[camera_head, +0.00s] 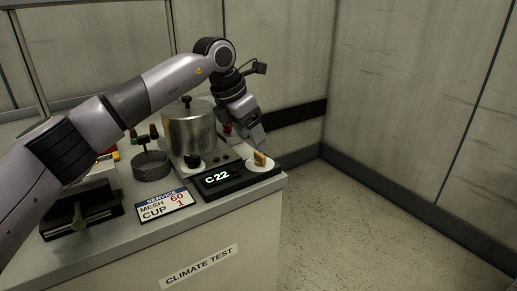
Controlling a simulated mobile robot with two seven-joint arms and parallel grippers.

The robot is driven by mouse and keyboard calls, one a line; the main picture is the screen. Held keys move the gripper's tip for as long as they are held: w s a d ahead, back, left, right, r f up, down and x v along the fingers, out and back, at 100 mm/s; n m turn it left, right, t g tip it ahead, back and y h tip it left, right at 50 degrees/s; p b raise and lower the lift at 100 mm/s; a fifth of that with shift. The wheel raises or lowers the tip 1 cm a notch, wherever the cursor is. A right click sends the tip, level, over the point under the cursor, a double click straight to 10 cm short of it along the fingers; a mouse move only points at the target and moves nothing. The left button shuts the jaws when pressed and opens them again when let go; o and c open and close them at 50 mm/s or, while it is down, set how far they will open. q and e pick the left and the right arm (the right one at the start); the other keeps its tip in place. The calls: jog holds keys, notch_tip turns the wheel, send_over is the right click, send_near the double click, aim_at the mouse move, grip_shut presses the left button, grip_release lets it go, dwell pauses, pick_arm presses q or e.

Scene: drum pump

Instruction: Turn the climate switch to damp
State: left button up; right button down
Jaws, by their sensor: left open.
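A climate panel stands at the front right corner of the bench, with a black display (219,179) reading "C 22". To its right, a yellow-brown switch knob (260,159) sits on a round white dial (256,168). Any marks on the dial are too small to read. My left gripper (260,147) reaches down from above, with its fingertips just over and behind the knob. It is open, and I cannot tell whether a finger touches the knob. My right gripper is not in view.
A metal pot (189,134) stands behind the display, with a black knob (193,160) in front. A black device (82,212) lies further left. Open floor (340,230) lies right of the bench.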

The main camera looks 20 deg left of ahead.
aim_at(258, 162)
pick_arm(q)
jog(key=x, duration=0.4)
jog(key=shift+w+d+f, duration=0.15)
jog(key=shift+d+f, duration=0.05)
jog(key=shift+f, duration=0.3)
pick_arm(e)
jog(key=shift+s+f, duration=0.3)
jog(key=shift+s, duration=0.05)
pick_arm(q)
jog(key=c, duration=1.1)
jog(key=shift+o, duration=0.2)
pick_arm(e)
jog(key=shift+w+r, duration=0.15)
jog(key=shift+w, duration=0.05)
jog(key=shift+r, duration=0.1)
